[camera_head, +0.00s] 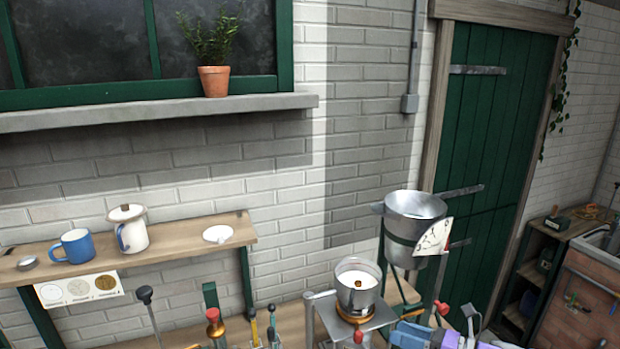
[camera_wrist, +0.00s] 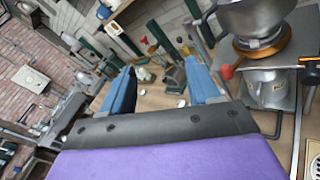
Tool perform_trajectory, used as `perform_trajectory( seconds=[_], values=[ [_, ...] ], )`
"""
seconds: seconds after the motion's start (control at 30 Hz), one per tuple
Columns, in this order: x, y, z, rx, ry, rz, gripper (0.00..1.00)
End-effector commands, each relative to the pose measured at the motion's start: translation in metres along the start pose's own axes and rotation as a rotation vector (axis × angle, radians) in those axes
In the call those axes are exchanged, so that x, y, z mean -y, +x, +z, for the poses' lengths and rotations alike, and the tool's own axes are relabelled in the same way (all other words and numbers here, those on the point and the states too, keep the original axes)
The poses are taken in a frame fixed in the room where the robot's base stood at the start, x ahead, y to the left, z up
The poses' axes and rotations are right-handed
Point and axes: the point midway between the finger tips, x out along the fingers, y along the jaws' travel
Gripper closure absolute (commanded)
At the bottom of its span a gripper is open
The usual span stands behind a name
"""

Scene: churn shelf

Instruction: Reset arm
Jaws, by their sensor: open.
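My gripper (camera_wrist: 160,72) shows in the wrist view with its two blue fingers spread apart. I see nothing held between them; the wooden worktop and small objects lie beyond the gap. In the head view, purple and blue parts of my arm show at the bottom edge, right of centre. They are in front of the worktop and cut off by the frame, so the fingers are hard to make out there.
A metal pot of white liquid (camera_head: 357,287) stands on a burner stand; a large metal bucket (camera_head: 415,213) with a dial is behind it. A wooden shelf (camera_head: 190,240) holds a blue mug (camera_head: 74,246) and a white lidded jug (camera_head: 130,231). Several levers rise from the worktop.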

Motion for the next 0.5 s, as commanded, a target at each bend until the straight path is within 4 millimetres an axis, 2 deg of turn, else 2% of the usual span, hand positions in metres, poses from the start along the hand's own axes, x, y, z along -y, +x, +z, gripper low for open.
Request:
perform_trajectory(
  seconds=[0.03,0.1,0.2,0.37,0.5],
  values=[
    [-0.027,0.018,-0.003,-0.064,-0.101,0.063,0.39],
    [-0.06,0.035,-0.011,-0.149,-0.236,0.144,0.39],
    [-0.104,0.051,-0.026,-0.262,-0.427,0.262,0.39],
    [-0.168,0.06,-0.062,-0.432,-0.721,0.461,0.39],
    [-0.21,0.051,-0.096,-0.571,-0.971,0.636,0.39]
  ],
)
